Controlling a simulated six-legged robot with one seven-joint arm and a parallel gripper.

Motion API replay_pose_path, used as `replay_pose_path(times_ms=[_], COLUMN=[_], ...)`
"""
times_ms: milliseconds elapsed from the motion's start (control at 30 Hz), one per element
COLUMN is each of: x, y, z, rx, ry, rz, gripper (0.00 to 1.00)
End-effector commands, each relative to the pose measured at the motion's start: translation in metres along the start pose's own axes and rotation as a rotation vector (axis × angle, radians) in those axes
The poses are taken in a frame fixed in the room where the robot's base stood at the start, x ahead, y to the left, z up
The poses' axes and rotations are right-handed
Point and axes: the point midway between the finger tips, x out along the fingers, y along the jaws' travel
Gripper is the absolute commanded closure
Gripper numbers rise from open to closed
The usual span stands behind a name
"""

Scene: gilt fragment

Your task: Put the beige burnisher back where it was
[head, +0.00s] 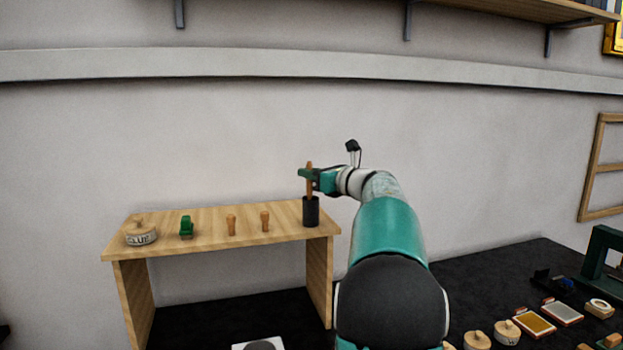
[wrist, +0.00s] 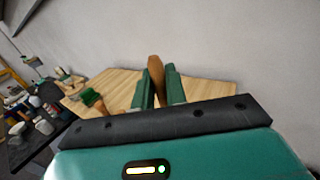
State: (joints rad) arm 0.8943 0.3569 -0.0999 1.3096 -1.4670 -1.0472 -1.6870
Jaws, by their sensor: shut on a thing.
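My gripper (head: 308,174) is shut on a slim wooden tool with a tan-brown handle (head: 309,188), which I take to be the burnisher. It stands about upright above a black cylindrical cup (head: 311,212) at the right end of the wooden shelf stand. Its lower end meets the cup's mouth in the head view; I cannot tell how far inside it is. In the wrist view the handle (wrist: 155,75) shows between the green fingers of my gripper (wrist: 160,88). The cup is hidden there.
On the stand (head: 195,243) are a round labelled pot (head: 141,236), a green object (head: 186,228) and two small wooden-handled pieces (head: 231,225). A dark table at the right holds trays (head: 534,322) and wooden-lidded pots (head: 507,331). The wall is close behind the stand.

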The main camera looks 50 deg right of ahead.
Motion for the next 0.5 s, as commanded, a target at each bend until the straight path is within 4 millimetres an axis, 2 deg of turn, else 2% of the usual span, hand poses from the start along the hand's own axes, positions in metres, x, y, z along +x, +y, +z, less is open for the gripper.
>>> replay_pose_path(times_ms=[100,400,433,500], x=[-0.0002,0.0006,0.0006,0.0006], y=[-0.0018,-0.0047,-0.0048,-0.0047], z=[-0.0099,-0.0125,-0.0120,-0.0118], rx=[0.001,0.001,0.001,0.000], ry=[0.000,0.001,0.001,0.001], rz=[-0.001,-0.001,-0.001,-0.001], gripper=[1.00,1.00,0.81,0.67])
